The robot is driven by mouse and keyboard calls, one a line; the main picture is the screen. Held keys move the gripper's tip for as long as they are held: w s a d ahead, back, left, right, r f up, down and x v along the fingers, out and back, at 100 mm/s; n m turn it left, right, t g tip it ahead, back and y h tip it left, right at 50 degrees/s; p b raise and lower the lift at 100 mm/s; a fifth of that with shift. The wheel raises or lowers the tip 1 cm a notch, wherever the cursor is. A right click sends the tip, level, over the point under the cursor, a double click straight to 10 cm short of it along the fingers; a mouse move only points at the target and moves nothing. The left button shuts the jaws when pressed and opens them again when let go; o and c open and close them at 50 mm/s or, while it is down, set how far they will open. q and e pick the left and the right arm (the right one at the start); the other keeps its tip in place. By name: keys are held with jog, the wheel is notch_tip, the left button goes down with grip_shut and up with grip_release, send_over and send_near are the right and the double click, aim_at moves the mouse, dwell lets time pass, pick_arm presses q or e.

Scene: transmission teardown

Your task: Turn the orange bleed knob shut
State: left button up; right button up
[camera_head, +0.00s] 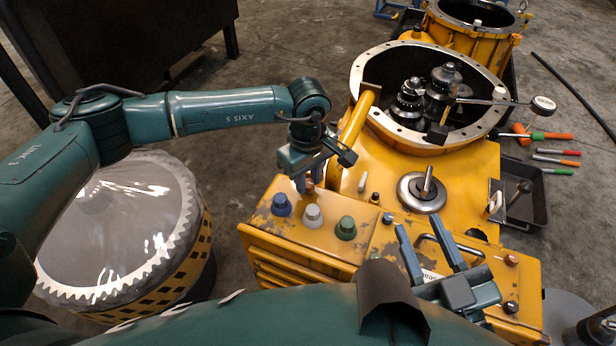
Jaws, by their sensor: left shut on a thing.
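My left gripper (304,184) points down at the left back part of the yellow housing's top. It is shut on a small orange-brown thing (309,186), which looks like the orange bleed knob; the fingers hide most of it, so its turn position cannot be read. A blue knob (281,205), a white knob (312,216) and a green knob (346,229) stand in a row just in front of it. My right gripper (418,227) is open and empty over the right front part of the housing, its two fingers apart.
The yellow housing (400,160) has an open round chamber with gears (410,100) behind. A round metal disc with a post (423,191) stands between the grippers. A black tray (525,205) and several screwdrivers (556,161) lie at right. A large toothed drum (120,225) stands at left.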

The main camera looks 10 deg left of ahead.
aim_at(308, 182)
pick_arm(q)
jog(key=o, duration=1)
pick_arm(e)
jog(key=shift+r, duration=0.1)
pick_arm(q)
notch_tip(308, 182, up, 5)
jog(key=shift+r+p, duration=0.15)
jog(key=shift+p, duration=0.65)
notch_tip(308, 182, up, 8)
jog(key=p, duration=0.1)
jog(key=shift+p, duration=0.35)
pick_arm(e)
jog(key=shift+d+m+g+h, duration=0.3)
jog(key=shift+d+g+h, duration=0.2)
jog(key=shift+h, duration=0.2)
